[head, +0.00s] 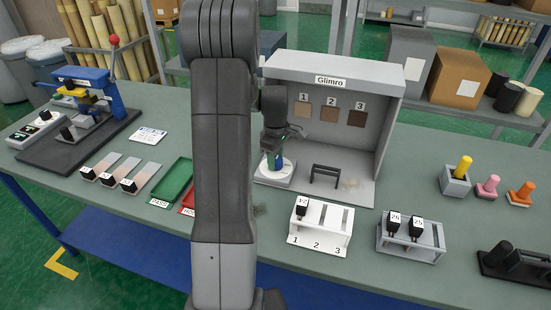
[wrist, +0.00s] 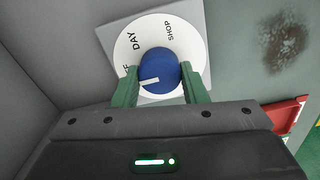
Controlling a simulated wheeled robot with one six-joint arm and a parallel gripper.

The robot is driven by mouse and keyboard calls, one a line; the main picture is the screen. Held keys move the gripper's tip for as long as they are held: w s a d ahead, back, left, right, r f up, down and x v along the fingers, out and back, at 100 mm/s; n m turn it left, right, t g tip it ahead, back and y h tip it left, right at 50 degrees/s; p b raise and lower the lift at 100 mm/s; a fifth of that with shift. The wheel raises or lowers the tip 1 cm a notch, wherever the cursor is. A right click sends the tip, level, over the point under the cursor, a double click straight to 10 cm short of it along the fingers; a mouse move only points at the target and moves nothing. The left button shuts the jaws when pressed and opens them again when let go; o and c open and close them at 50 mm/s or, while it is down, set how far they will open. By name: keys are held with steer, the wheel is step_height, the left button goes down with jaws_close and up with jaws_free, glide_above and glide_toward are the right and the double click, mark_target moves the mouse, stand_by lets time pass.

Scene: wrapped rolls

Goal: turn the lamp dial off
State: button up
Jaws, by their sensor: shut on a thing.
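The lamp dial is a blue knob (wrist: 160,66) with a white pointer line, set on a white disc (wrist: 190,38) on a grey plate. The disc reads DAY and SHOP, and an F shows at its left, the rest of that word hidden by a finger. The pointer points left and slightly down, towards the side of that partly hidden word. My gripper (wrist: 161,75) has its green fingers shut on the knob's two sides. In the head view my gripper (head: 273,158) is over the dial's base (head: 277,178), at the left inside the Glimro booth (head: 334,68).
The booth has numbered brown swatches (head: 330,114) on its back wall and a small black stand (head: 326,174) on its floor. In front are a white numbered rack (head: 320,240) and a grey rack (head: 411,247). A green tray (head: 172,181) and a red tray lie left of my arm.

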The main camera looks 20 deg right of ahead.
steer(key=o, duration=1)
steer(key=shift+r, duration=0.1)
step_height(320, 180, up, 12)
steer(key=shift+f+b, duration=0.1)
steer(key=shift+b, duration=0.55)
step_height(320, 180, down, 12)
steer(key=shift+f+p, duration=0.1)
steer(key=shift+p, duration=0.6)
